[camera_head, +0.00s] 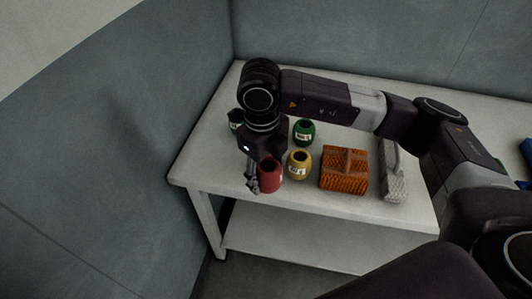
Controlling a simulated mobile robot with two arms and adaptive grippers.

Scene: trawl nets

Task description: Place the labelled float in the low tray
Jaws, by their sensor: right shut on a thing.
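My right gripper (256,184) comes down over the front left part of the white table, shut on a red float (269,175). The red float is upright with a dark opening on top; a pale patch shows at its right edge. A yellow float (299,166) with a white label stands just right of it. A green float (303,133) with a white label stands behind the yellow one. A dark green float (235,121) with a pale label is partly hidden behind my gripper. I cannot make out a low tray. My left gripper is not in view.
On the white table (215,165), an orange ribbed block-like object (344,172) and a grey textured object (393,178) stand right of the floats. A blue object (527,148) shows at the right edge. A lower shelf (300,242) is under the table. Walls stand behind and left.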

